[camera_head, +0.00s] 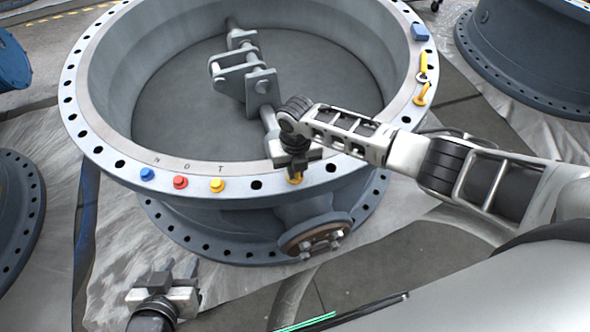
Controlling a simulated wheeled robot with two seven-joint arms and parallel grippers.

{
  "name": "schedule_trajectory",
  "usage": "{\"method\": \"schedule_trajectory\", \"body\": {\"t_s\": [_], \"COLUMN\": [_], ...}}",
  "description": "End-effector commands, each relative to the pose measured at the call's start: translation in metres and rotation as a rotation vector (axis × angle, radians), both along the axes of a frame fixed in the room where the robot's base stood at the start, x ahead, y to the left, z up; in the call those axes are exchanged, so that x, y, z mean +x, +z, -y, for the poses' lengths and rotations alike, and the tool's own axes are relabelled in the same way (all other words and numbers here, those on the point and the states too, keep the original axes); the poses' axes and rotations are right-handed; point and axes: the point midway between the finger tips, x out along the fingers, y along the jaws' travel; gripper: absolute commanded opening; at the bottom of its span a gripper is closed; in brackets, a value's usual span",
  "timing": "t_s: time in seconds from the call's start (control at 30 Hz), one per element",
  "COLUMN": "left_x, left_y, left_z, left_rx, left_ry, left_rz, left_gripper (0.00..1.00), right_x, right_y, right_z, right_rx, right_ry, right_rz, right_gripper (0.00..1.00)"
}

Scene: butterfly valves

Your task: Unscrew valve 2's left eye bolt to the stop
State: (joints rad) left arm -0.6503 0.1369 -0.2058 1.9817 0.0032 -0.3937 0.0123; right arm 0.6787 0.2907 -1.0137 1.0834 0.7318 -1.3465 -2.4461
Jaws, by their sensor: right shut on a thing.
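A large grey valve (320,181) stands in the middle, with a wide flange ring around its open bore. A yellow eye bolt (295,178) sits in the near rim; my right gripper (295,170) is above it and shut on it, hiding most of it. Another yellow eye bolt (422,95) stands in the right rim. No valve number is readable. My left gripper (176,271) is low at the left front, apart from the valve, with its two fingers open and empty.
The near rim bears a blue plug (147,174), a red plug (180,182) and a yellow plug (217,185) beside letters. Other valves stand at right (520,60) and left (18,210). Sheeting covers the floor.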

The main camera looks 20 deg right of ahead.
Motion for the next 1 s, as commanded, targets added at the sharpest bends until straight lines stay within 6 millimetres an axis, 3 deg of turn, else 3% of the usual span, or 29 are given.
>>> {"method": "schedule_trajectory", "body": {"t_s": [0.5,1.0], "left_x": [-0.0009,-0.0014], "left_y": [-0.0075,-0.0092], "left_z": [0.0019,0.0022], "left_rx": [-0.004,-0.004], "left_ry": [-0.006,-0.008], "left_rz": [-0.001,-0.003], "left_gripper": [0.36,0.36], "right_x": [0.0020,0.0023], "right_y": [0.0008,0.0019], "right_z": [0.0029,0.0030], "right_rx": [-0.001,-0.001], "right_ry": [0.337,0.400], "right_rz": [0.003,0.005], "right_gripper": [0.00,0.00]}}
